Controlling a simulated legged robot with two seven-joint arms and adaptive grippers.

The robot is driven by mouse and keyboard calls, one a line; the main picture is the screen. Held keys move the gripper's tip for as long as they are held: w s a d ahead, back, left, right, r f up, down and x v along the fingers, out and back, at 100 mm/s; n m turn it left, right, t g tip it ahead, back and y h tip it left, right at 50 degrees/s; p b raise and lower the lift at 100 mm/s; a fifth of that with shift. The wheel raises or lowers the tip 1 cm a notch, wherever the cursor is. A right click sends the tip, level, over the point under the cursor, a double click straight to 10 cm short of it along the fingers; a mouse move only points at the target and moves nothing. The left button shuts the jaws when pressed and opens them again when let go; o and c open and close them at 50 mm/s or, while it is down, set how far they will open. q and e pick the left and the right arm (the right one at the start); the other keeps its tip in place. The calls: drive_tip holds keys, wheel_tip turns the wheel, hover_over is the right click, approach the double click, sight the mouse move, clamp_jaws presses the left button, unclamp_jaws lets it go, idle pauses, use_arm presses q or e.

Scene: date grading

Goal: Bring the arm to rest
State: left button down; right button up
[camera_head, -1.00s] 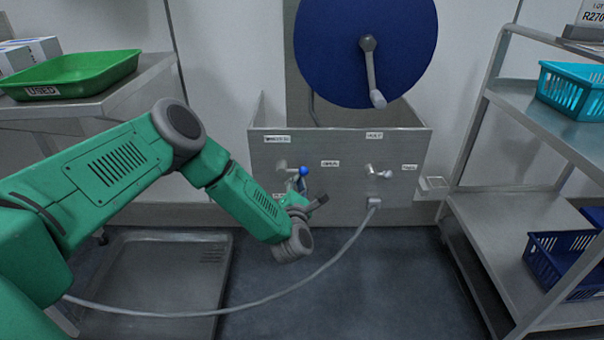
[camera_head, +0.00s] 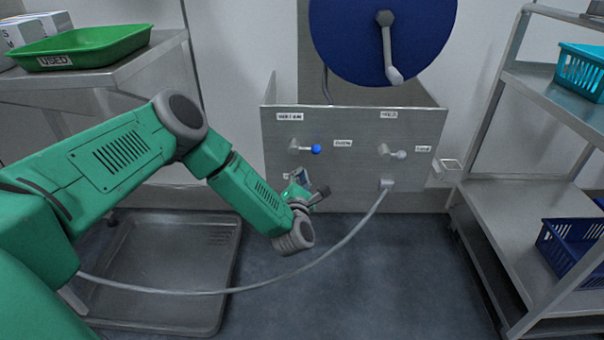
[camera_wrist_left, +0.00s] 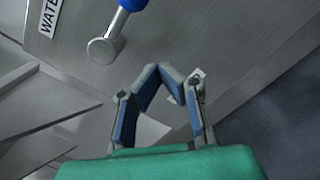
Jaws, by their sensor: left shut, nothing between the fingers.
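My left gripper (camera_head: 308,186) is shut and empty. It hangs in front of the lower part of the grey metal panel (camera_head: 350,178), below a valve lever with a blue knob (camera_head: 316,149). In the left wrist view its two blue-padded fingers (camera_wrist_left: 160,74) lean together at the tips. The blue lever (camera_wrist_left: 125,6) shows there above the fingers, apart from them. My left arm reaches in from the left with its elbow raised. My right gripper is not in view.
A blue hose reel (camera_head: 400,35) hangs above the panel. A second lever (camera_head: 398,154) is to the right. A hose (camera_head: 340,243) curves behind and below my arm. Shelving (camera_head: 520,205) stands right, a table with a green tray (camera_head: 85,45) left. A floor basin (camera_head: 150,300) lies below.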

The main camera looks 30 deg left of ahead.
use_arm(q)
drive_tip(key=p+v, duration=0.3)
drive_tip(key=v, duration=0.6)
drive_tip(key=shift+d, duration=0.25)
drive_tip(key=s+d+f+m+g+h, duration=0.3)
drive_tip(key=s+d+f+m+h, duration=0.15)
drive_tip(key=d+m, duration=0.35)
drive_tip(key=s+d+f+m+g+h, duration=0.35)
drive_tip(key=s+d+m+h, duration=0.25)
drive_tip(key=m, duration=0.4)
drive_tip(key=s+f+m+g, duration=0.3)
drive_tip(key=s+m+g, duration=0.1)
drive_tip(key=s+m, duration=0.5)
drive_tip(key=s+a+r+m+g+y, duration=0.25)
drive_tip(key=s+a+m+g, duration=0.55)
drive_tip(key=s, duration=0.7)
wheel_tip(320, 180, up, 14)
drive_tip(key=n+t+p, duration=0.1)
drive_tip(key=t+p, duration=0.1)
drive_tip(key=p, duration=1.2)
drive_tip(key=shift+w+a+t+h, duration=0.3)
drive_tip(key=shift+w+t+h, duration=0.05)
drive_tip(key=shift+w+h, duration=0.05)
